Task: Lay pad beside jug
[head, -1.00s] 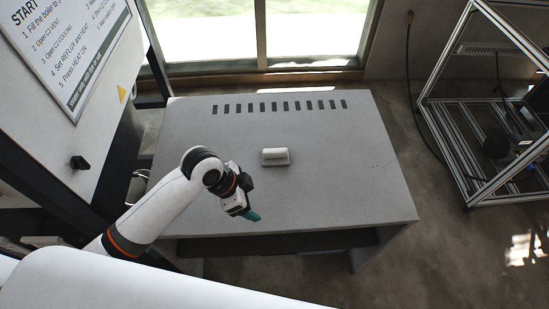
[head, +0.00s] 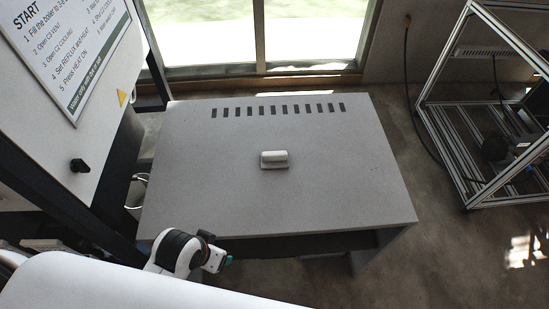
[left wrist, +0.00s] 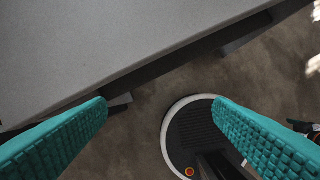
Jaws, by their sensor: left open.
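A small pale item (head: 274,159) rests on the grey table, a little right of its middle. It has a flat oblong base with a white rounded part along it; I cannot tell whether this is the pad, the jug or something else. No clear jug shows. My left gripper (head: 226,262) is low in the head view, just off the table's front edge and well apart from the item. In the left wrist view its two teal ridged fingers (left wrist: 160,108) are wide apart with nothing between them. My right gripper is not in view.
The grey table (head: 210,185) has a row of dark slots near its back edge and is otherwise bare. A white panel with a printed notice (head: 75,45) stands at the left. A metal frame rack (head: 470,150) stands on the floor at the right.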

